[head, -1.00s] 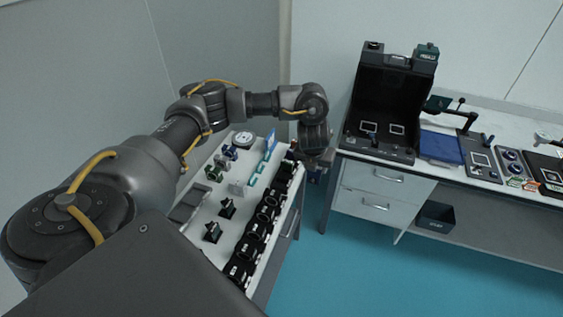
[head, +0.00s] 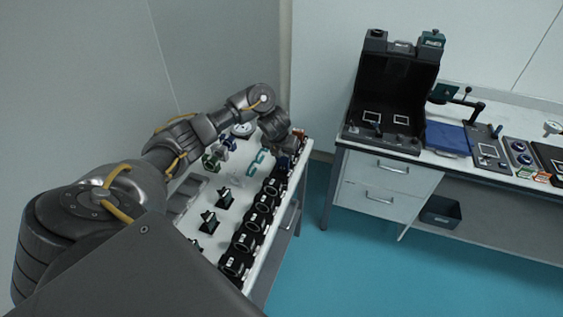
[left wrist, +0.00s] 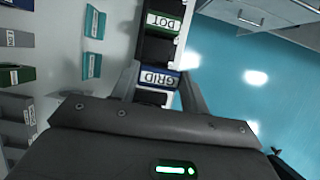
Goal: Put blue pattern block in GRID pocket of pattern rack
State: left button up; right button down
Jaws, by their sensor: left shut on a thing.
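My left gripper (head: 284,146) is low over the far end of the row of black holders on the white bench. In the left wrist view its two fingers (left wrist: 160,86) stand on either side of a blue strip lettered GRID (left wrist: 160,78). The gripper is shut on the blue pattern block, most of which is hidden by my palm. A bit of blue (head: 283,162) shows below the gripper in the head view. The black pattern rack (left wrist: 158,48) runs beyond, with a green strip lettered DOT (left wrist: 163,21). I cannot tell how deep the block sits. My right gripper is out of view.
Teal labelled tags (left wrist: 92,65) and small coloured blocks (left wrist: 17,75) stand left of the rack. Black holders (head: 247,240) line the bench's front edge. Open blue floor separates it from a second bench with a black case (head: 399,88) and a blue tray (head: 447,138).

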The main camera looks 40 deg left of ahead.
aim_at(281, 160)
pick_arm(q)
jog(key=shift+a+f, duration=0.15)
jog(key=shift+a, duration=0.05)
jog(key=f, duration=0.3)
jog(key=shift+a+f, duration=0.15)
jog(key=shift+a, duration=0.05)
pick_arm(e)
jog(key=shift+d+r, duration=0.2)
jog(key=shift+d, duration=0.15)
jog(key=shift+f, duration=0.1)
pick_arm(q)
jog(key=shift+f, duration=0.2)
jog(key=o, duration=1)
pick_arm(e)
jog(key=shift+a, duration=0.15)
pick_arm(q)
jog(key=shift+r, duration=0.1)
